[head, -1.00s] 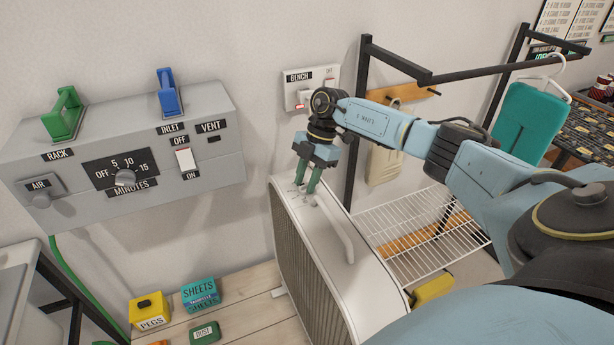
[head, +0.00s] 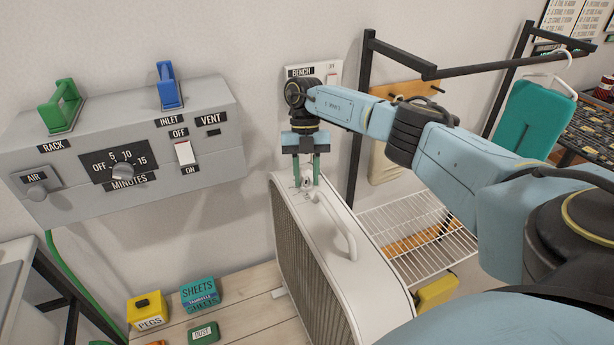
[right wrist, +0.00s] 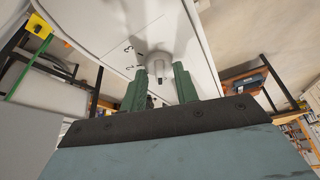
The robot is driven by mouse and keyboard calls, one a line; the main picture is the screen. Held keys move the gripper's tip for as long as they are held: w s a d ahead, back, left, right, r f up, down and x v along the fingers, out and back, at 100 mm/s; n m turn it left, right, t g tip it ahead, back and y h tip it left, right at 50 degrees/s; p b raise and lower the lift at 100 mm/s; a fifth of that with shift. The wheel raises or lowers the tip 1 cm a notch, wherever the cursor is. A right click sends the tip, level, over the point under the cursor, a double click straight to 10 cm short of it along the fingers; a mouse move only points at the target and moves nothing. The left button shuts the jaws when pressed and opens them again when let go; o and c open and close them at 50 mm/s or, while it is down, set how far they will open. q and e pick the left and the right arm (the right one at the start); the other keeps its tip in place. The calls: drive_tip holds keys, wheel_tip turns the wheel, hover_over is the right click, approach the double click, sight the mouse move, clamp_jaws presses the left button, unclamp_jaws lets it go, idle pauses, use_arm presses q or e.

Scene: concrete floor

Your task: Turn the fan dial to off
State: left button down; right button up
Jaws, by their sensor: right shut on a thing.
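The white box fan (head: 372,270) stands upright on the wooden slats, with a grille on its side and a curved handle (head: 338,232) on top. My right gripper (head: 307,182) points down at the far end of the fan's top, its green fingers on either side of the small fan dial (head: 306,184). In the right wrist view the pale dial (right wrist: 158,66) sits between the fingertips, with small dark marks beside it on the white top. My left gripper is out of view.
A grey wall box (head: 215,140) with switches and a minutes knob (head: 121,171) is at the left. A bench switch (head: 332,78) is on the wall behind my right wrist. A black rack with a white wire shelf (head: 415,233) stands right of the fan. Small boxes lie below.

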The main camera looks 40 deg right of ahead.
drive_tip(key=shift+n+h, duration=0.3)
drive_tip(key=shift+n, duration=0.5)
drive_tip(key=o, duration=1)
drive_tip(key=shift+r, duration=0.1)
